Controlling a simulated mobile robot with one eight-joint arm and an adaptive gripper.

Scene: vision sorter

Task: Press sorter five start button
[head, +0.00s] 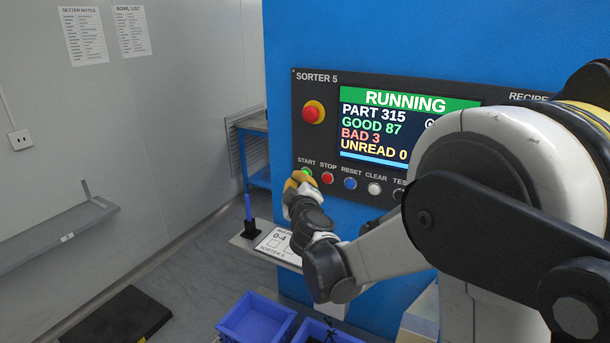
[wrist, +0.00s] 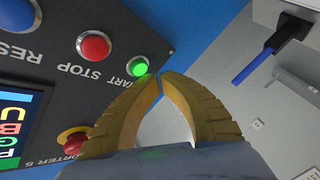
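The green start button (wrist: 138,65) is lit on the dark Sorter 5 panel (head: 420,184), under the word START. In the head view the button (head: 307,172) is partly hidden behind my gripper (head: 299,178). In the wrist view my gripper (wrist: 160,75) has its two yellow fingers meeting at the tips, with nothing between them. The tips lie right beside the button's edge; I cannot tell whether they touch it. The screen (head: 409,123) reads RUNNING, PART 315, GOOD 87, BAD 3, UNREAD 0.
The red stop button (head: 327,178), blue reset button (head: 350,183) and white clear button (head: 374,188) run to the right. A red emergency knob (head: 313,112) sits above. A shelf with a card (head: 274,242) juts out below, over a blue bin (head: 256,319).

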